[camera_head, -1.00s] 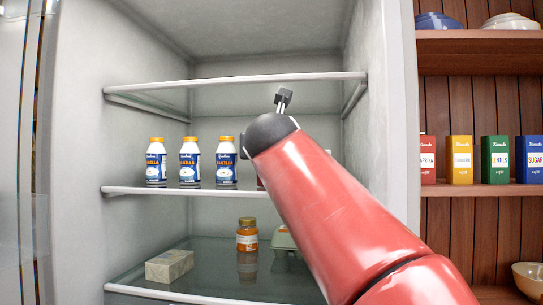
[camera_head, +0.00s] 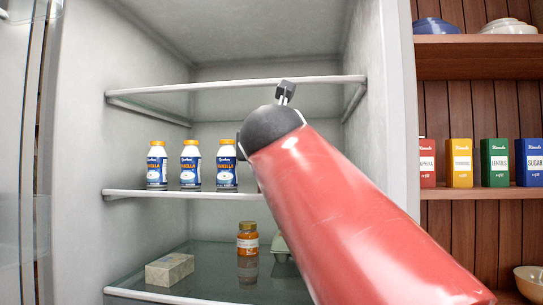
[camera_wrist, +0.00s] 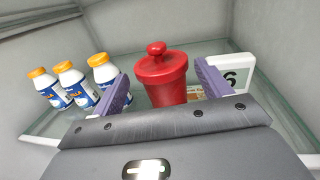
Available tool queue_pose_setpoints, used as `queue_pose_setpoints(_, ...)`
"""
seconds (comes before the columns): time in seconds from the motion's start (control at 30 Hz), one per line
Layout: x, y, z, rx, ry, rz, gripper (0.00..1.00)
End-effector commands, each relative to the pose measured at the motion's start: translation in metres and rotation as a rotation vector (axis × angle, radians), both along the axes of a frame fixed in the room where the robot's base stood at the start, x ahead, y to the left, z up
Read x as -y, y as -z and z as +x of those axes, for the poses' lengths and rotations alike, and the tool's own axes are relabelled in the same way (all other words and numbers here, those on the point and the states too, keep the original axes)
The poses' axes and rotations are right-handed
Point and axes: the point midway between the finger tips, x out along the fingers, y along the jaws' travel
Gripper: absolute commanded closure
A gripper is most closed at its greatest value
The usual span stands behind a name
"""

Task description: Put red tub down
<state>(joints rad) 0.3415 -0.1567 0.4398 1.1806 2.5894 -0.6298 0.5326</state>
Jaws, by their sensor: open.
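The red tub (camera_wrist: 162,78) stands upright on the fridge's middle shelf in the wrist view, with its knobbed lid on top. My gripper (camera_wrist: 160,88) is open, with one purple finger on each side of the tub. In the head view the tub is hidden behind my red arm. The middle shelf's front edge (camera_head: 150,193) shows there.
Three vanilla bottles (camera_head: 190,166) stand in a row left of the tub. A white tag with a 6 (camera_wrist: 236,72) is right of it. An upper shelf (camera_head: 235,81) is above. Below are an orange jar (camera_head: 248,240) and a butter-like block (camera_head: 169,269).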

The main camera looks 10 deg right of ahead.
Motion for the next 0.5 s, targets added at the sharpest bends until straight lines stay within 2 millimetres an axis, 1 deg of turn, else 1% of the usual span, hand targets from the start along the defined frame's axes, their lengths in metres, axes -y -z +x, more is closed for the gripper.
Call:
queue_pose_setpoints(0.03,-0.004,0.001,-0.013,0.003,-0.002,-0.002,0.23)
queue_pose_setpoints(0.2,-0.011,0.001,-0.044,0.001,-0.003,0.0,0.23)
queue_pose_setpoints(0.33,-0.014,0.0,-0.057,0.0,-0.002,0.0,0.23)
queue_pose_setpoints(0.5,-0.014,0.0,-0.064,-0.001,0.0,0.0,0.23)
